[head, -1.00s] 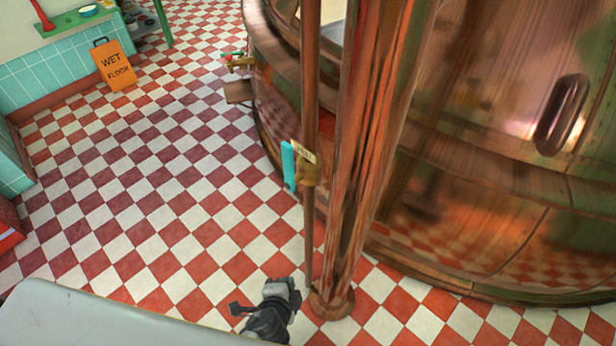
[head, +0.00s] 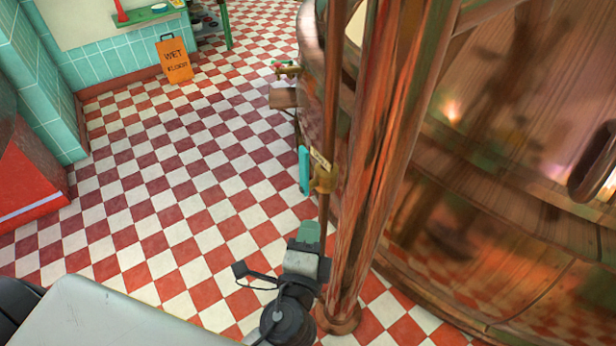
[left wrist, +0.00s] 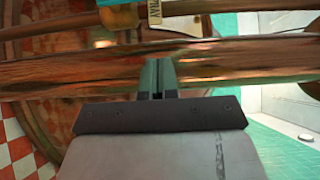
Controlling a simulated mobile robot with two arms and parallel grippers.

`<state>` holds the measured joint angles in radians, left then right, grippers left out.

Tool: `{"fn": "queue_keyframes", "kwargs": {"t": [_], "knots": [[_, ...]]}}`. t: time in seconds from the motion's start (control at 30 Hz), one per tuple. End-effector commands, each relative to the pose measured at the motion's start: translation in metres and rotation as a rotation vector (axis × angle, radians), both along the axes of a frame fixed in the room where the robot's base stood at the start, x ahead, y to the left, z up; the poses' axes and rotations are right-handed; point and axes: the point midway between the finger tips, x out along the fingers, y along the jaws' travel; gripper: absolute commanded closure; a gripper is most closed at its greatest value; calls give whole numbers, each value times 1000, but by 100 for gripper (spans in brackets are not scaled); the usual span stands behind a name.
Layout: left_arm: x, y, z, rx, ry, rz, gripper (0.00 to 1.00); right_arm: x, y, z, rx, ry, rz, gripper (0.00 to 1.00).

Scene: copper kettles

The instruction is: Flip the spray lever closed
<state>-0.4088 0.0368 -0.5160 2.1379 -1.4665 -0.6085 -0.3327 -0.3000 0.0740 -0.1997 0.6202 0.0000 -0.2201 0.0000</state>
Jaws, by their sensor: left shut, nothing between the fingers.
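The spray lever (head: 305,171) is a teal handle standing along a thin copper pipe, at a brass valve (head: 324,179) with a small cream tag (head: 320,159). In the left wrist view the tag (left wrist: 172,15) reads "SPRAY" in part and the brass valve (left wrist: 119,17) is at the top edge. My left gripper (head: 309,232) is shut and empty, just below the lever and apart from it in the head view. Its closed fingers (left wrist: 158,80) point toward the pipes in the left wrist view. My right gripper is not in view.
A thick copper pipe (head: 372,190) stands right beside the thin pipe. The large copper kettle (head: 500,170) fills the right side. An orange wet-floor sign (head: 174,60) stands far left, and a red box (head: 30,175) is at the left edge. The checkered floor left is open.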

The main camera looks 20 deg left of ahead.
Motion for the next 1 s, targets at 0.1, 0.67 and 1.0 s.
{"fn": "queue_keyframes", "kwargs": {"t": [0.1, 0.67, 1.0], "knots": [[8, 1, 2, 0, -2, 1, 100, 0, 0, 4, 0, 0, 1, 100], [109, 24, 3, 3, 0, 1, 100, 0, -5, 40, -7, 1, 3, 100], [124, 44, 0, -1, 1, -1, 100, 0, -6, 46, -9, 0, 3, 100]]}}
